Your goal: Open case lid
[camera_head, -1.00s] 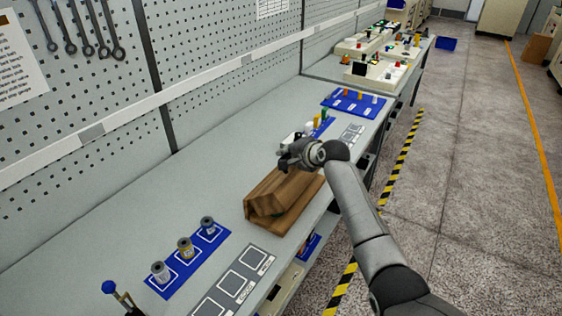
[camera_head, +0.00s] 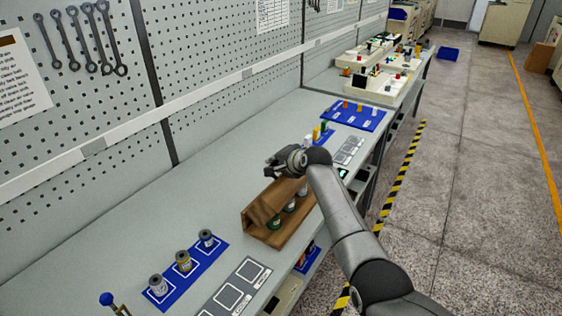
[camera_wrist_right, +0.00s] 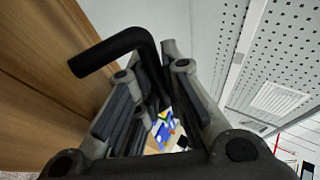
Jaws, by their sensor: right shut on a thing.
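The wooden case (camera_head: 296,232) stands on the grey bench in the head view. Its brown lid (camera_head: 262,208) is tilted up toward the pegboard side, and several spools (camera_head: 290,206) show inside. My right gripper (camera_head: 274,170) is at the far end of the lid. In the right wrist view my right gripper (camera_wrist_right: 150,85) is shut on a bent black handle (camera_wrist_right: 100,56) beside the wood (camera_wrist_right: 45,90). Where the handle joins the case is hidden in the head view. My left gripper is not in view.
A blue mat (camera_head: 178,283) with three spools lies nearer on the bench, beside a grey marked panel (camera_head: 237,290). Another blue mat (camera_head: 365,120) with small parts lies beyond the case. The pegboard wall (camera_head: 210,70) runs behind; bench between it and the case is clear.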

